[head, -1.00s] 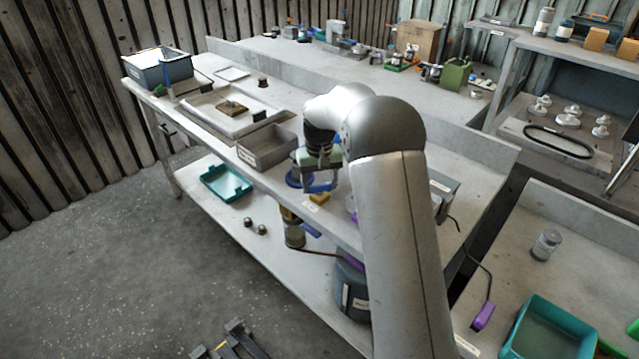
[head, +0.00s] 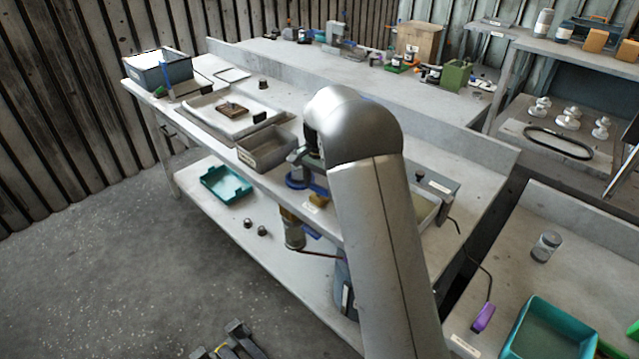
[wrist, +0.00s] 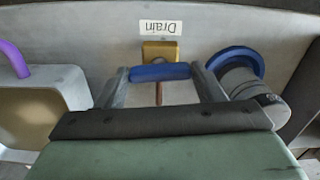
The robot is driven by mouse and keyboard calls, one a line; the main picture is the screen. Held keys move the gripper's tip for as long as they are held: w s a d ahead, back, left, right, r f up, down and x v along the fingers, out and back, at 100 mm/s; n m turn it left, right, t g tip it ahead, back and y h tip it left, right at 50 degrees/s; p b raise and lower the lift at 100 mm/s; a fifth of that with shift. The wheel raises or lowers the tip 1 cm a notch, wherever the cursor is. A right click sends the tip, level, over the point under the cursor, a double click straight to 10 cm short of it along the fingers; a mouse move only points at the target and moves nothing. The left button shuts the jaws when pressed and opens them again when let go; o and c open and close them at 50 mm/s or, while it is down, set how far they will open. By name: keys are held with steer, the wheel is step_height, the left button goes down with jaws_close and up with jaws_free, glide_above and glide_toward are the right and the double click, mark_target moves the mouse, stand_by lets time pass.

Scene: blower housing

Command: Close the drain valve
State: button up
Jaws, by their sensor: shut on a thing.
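The drain valve shows in the wrist view as a brass body (wrist: 160,50) below an upside-down "Drain" label (wrist: 160,27). Its blue handle (wrist: 160,72) lies crosswise in front of the body. My gripper (wrist: 161,80) is shut on the blue handle, with one finger at each end of it. A thin reddish-brown rod (wrist: 159,93) shows between the fingers. In the head view the brass valve body (head: 318,201) sits at the bench's front edge, and my arm hides most of the gripper and handle.
A blue ring on a grey cylinder (wrist: 237,58) is close right of my gripper in the wrist view. In the head view a grey bin (head: 266,148) and teal tray (head: 227,184) are nearby.

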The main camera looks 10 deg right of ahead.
mark_target(320, 186)
steer(key=shift+r+m, duration=0.1)
steer(key=shift+m, duration=0.5)
steer(key=o, duration=1)
step_height(320, 186, up, 17)
steer(key=shift+r, duration=0.2)
